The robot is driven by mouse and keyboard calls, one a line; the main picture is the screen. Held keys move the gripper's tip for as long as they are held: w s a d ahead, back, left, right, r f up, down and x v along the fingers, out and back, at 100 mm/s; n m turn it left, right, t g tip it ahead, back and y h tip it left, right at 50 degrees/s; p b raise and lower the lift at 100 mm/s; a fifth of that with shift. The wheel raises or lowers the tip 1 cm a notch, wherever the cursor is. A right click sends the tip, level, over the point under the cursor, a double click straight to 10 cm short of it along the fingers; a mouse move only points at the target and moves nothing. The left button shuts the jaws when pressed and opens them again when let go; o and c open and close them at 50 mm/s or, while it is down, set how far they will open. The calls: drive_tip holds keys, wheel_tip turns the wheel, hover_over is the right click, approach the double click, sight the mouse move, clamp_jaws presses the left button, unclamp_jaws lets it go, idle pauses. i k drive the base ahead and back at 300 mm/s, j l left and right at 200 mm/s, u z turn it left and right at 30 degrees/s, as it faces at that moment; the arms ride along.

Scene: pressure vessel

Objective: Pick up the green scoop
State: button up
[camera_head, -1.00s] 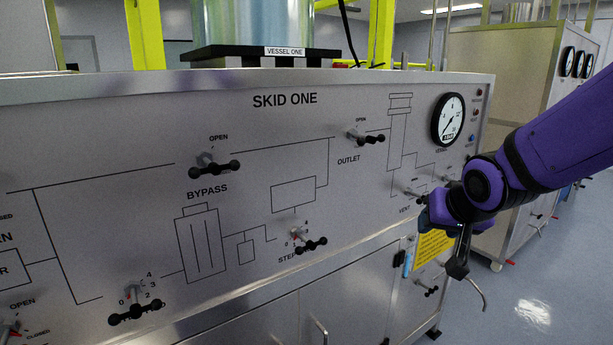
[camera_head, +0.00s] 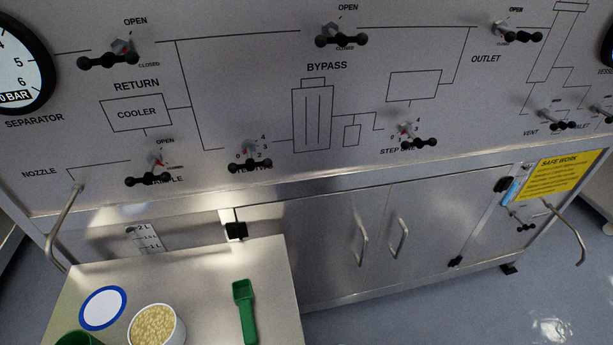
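The green scoop (camera_head: 245,313) lies on a pale table top (camera_head: 215,268) at the bottom of the head view, near the table's right edge. Its squarish bowl points away from me and its handle runs toward the bottom of the picture. Nothing covers or touches it. My gripper and arm are not in the current view.
A white bowl of pale pellets (camera_head: 156,326), a white disc with a blue rim (camera_head: 103,308) and a partly cut-off green container (camera_head: 79,339) stand left of the scoop. The steel skid panel (camera_head: 225,100) with valve handles rises behind the table. Open floor (camera_head: 400,315) lies right.

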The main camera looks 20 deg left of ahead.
sight(246, 312)
drive_tip(key=k+j+u, duration=0.1)
drive_tip(key=u, duration=1.55)
drive_tip(key=i+j, duration=0.05)
